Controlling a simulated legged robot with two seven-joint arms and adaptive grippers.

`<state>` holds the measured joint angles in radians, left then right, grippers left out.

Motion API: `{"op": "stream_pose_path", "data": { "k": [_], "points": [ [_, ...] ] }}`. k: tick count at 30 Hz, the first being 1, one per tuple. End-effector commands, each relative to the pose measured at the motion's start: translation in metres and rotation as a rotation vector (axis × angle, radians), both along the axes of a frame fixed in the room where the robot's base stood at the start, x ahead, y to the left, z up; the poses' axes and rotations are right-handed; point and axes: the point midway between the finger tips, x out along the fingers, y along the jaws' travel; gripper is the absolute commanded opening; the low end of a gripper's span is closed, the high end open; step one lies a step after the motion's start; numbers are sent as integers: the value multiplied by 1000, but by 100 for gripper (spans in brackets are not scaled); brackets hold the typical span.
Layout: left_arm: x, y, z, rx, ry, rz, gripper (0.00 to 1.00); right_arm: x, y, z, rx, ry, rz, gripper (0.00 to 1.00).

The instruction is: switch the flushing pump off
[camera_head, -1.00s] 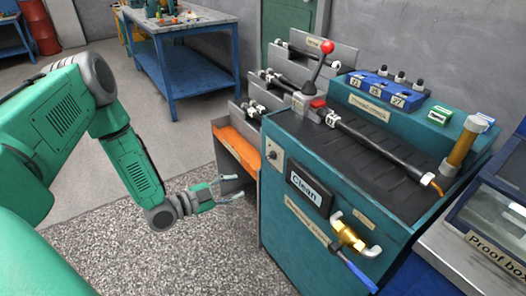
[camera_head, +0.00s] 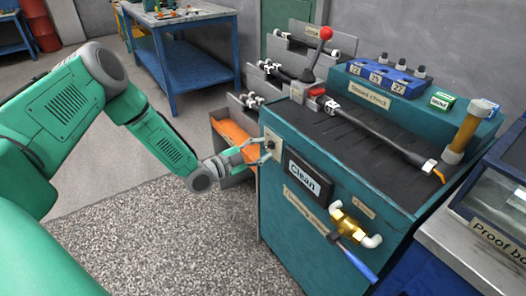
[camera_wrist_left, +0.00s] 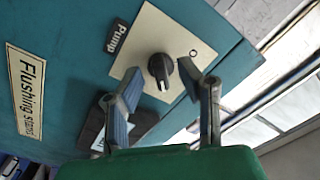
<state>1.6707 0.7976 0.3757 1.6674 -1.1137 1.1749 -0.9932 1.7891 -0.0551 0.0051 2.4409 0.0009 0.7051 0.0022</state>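The pump switch is a black rotary knob (camera_wrist_left: 161,70) on a cream plate (camera_wrist_left: 150,42) on the teal stand's side. A black "Pump" label (camera_wrist_left: 117,36) and an "O" mark are beside it. The knob's white pointer line faces the gripper side of the wrist view, not the "O". My left gripper (camera_wrist_left: 160,82) is open, with its fingers on either side of the knob; I cannot tell whether they touch it. In the head view the left gripper (camera_head: 262,150) is at the plate (camera_head: 273,140), partly covering it. My right gripper is not in view.
The teal flushing stand (camera_head: 300,235) carries a "Clean" display (camera_head: 307,179) and a brass valve with a blue handle (camera_head: 348,226). A red-knobbed lever (camera_head: 318,52) stands on top. An orange tray (camera_head: 232,135) is left of the stand. Open floor lies in front.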

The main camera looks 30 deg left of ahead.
Motion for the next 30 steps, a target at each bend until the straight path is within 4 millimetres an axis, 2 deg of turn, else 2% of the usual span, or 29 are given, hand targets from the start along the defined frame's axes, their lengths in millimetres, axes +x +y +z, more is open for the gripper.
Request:
{"op": "stream_pose_path", "data": {
  "k": [4,12,15,30],
  "points": [
    [7,-2,-1,-1,2,0,32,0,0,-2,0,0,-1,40],
    [8,0,-2,-5,2,1,32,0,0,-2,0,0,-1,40],
    [8,0,-2,-5,1,1,0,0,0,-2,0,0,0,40],
    [8,-2,0,-71,26,-3,0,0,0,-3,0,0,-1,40]
  ]
}}
